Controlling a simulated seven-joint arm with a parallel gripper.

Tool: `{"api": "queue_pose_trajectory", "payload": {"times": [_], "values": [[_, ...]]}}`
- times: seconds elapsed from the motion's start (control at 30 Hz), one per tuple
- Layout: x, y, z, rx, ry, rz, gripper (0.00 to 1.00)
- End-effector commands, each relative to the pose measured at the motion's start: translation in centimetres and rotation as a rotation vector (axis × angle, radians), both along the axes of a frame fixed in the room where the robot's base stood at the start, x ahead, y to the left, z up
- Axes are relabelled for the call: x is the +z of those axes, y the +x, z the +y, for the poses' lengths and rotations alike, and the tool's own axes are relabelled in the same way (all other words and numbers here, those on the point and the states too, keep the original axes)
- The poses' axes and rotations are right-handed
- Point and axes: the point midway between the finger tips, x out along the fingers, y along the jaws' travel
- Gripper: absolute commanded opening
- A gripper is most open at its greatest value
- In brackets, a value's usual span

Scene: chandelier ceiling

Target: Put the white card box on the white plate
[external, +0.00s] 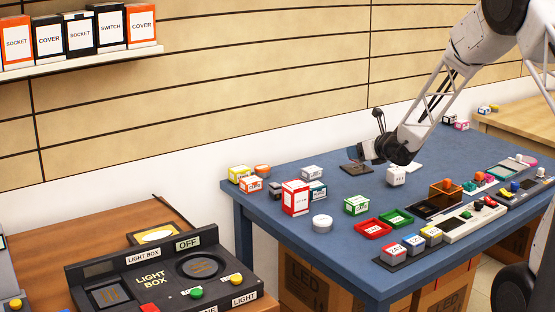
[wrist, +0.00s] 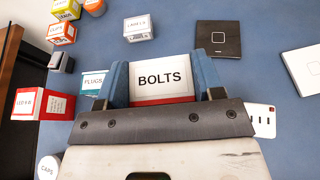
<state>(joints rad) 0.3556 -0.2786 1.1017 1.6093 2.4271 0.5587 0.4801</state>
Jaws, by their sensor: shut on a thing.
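My gripper (wrist: 160,82) is shut on the white card box (wrist: 160,92), which is labelled BOLTS and has a red band at its near edge. The box sits between the two blue-grey fingers. In the external view my gripper (external: 372,151) is over the back of the blue table, and the held box cannot be made out clearly. The white plate (wrist: 303,68) is a flat square to the right of the held box in the wrist view, cut by the frame edge. In the external view the plate (external: 414,167) is partly hidden behind my arm.
A dark square plate (wrist: 218,40) lies left of the white one. A small white slotted block (wrist: 262,121) is near the right finger. PLUGS (wrist: 93,82), LABELS (wrist: 138,27) and red (wrist: 42,104) boxes stand to the left. Trays and parts fill the table's right side.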

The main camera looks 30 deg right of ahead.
Motion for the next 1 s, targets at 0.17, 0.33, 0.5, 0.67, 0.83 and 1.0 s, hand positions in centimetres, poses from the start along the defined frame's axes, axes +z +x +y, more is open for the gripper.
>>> {"api": "queue_pose_trajectory", "payload": {"times": [0.17, 0.33, 0.5, 0.67, 0.83, 1.0], "values": [[0.0, -0.1, -0.4, 0.004, 0.0, 0.0, 0.37], [-0.1, -0.3, -1.7, 0.019, 0.0, 0.001, 0.37], [-0.4, -0.8, -3.8, 0.052, 0.0, 0.001, 0.37], [-0.7, -1.7, -6.5, 0.096, 0.0, 0.001, 0.37], [-1.3, -2.9, -9.3, 0.151, 0.001, 0.002, 0.37], [-1.9, -4.5, -11.9, 0.208, 0.002, 0.001, 0.37]]}}
